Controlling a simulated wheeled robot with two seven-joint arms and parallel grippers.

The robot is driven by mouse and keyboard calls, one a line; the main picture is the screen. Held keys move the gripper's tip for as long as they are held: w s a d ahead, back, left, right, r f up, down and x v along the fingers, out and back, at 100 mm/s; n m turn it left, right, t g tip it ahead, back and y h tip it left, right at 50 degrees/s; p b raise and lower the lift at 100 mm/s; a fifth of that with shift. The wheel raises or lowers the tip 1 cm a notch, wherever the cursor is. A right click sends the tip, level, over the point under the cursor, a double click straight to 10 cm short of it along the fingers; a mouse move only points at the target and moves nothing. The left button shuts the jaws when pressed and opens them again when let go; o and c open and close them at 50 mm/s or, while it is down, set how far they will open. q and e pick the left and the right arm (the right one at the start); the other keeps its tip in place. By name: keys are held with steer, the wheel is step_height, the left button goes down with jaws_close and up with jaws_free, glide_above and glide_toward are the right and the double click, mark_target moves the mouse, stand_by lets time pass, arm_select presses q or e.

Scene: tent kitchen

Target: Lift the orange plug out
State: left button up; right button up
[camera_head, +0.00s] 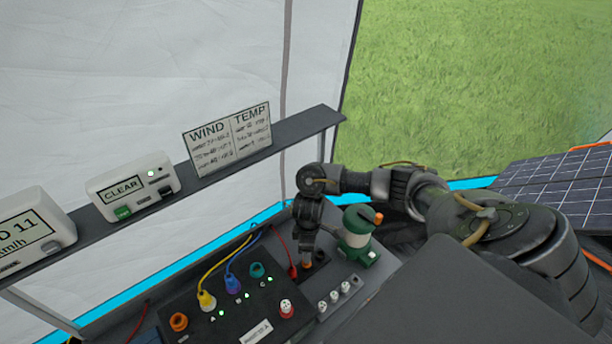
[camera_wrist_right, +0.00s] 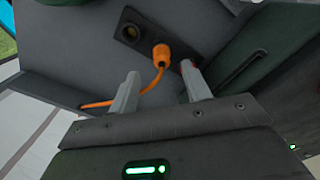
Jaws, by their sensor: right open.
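The orange plug (camera_wrist_right: 161,54) stands in a dark socket plate (camera_wrist_right: 142,42) in the right wrist view, with an orange cable (camera_wrist_right: 115,102) curving away from it to the left. My right gripper's fingers (camera_wrist_right: 160,70) are open in the wrist view, one to each side of the plug in the picture, with gaps between. Whether they are level with the plug I cannot tell. My left gripper is not in view.
An empty round socket (camera_wrist_right: 131,32) is beside the plug. A black panel (camera_head: 190,294) with yellow, blue, teal and red-white connectors lies to the left. A shelf (camera_head: 290,132) runs behind.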

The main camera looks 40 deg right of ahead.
steer(key=shift+w+f, duration=0.1)
steer(key=shift+f, duration=0.5)
steer(key=shift+a+f, duration=0.1)
steer(key=shift+f, duration=0.15)
step_height(320, 180, down, 5)
steer(key=shift+a+r, duration=0.1)
steer(key=shift+r, duration=0.1)
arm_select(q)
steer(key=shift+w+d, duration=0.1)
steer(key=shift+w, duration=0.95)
arm_select(e)
jaws_close()
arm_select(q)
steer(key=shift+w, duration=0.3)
arm_select(e)
steer(key=shift+r, duration=0.15)
